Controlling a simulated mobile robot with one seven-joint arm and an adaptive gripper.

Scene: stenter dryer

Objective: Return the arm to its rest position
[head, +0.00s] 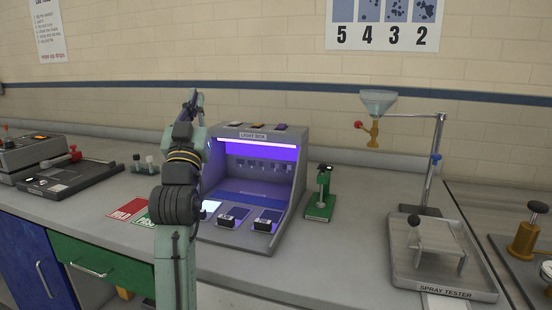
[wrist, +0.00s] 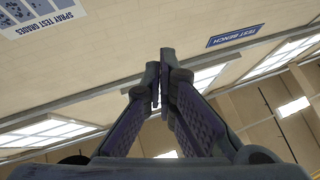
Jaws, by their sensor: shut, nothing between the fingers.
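My arm stands upright in the head view, in front of the left side of the light box (head: 252,133). My gripper (head: 197,96) is at the top of it, pointing up, above the bench and clear of everything. In the wrist view my gripper (wrist: 158,85) has its fingertips together with nothing between them. The wrist camera looks up at the wall and ceiling. Part of the light box's left side is hidden behind my arm.
The bench holds a green-based stand (head: 320,205), a spray tester (head: 445,280) with a glass funnel (head: 378,102), and a grey machine (head: 30,152) at left. Red (head: 127,209) and green cards lie beside my arm. The air around my gripper is free.

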